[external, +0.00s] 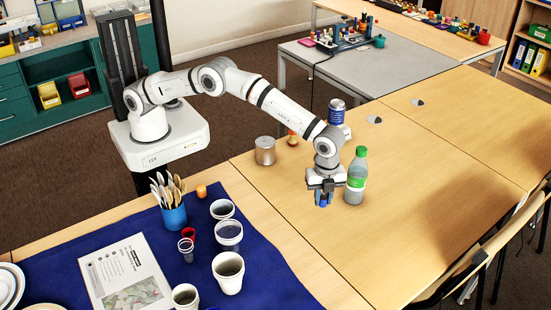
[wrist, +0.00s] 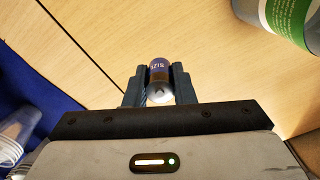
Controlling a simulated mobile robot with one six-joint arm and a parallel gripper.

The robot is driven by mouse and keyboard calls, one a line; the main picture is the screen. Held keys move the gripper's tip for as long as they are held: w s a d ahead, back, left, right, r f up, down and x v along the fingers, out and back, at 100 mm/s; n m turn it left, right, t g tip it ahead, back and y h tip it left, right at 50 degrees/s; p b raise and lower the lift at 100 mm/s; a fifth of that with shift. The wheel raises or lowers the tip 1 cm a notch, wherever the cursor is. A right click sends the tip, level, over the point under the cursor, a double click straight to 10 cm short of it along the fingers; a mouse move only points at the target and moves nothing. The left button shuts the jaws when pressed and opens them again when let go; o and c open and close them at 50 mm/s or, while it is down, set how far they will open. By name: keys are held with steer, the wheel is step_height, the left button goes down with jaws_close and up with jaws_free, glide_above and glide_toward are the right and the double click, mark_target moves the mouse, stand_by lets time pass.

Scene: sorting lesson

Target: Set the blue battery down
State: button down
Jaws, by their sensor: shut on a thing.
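The blue battery (wrist: 160,72) is a small cylinder with a dark blue wrap and a light metal end, held between the two fingers of my gripper (wrist: 160,86) in the wrist view. In the external view the battery (external: 323,201) shows as a blue bit at the tips of my gripper (external: 322,197). The gripper points down over the wooden table (external: 420,210), just left of a green-capped bottle. Whether the battery touches the table cannot be told.
The clear bottle with a green label (external: 355,178) stands close right of my gripper. A blue cloth (external: 270,270) with cups (external: 228,270) lies front left. The table's right part is clear.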

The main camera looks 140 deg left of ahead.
mark_target(321, 217)
steer(key=shift+f, duration=2.5)
steer(key=shift+f, duration=0.15)
steer(key=c, duration=1.2)
jaws_free()
step_height(321, 217, up, 12)
steer(key=shift+r, duration=0.2)
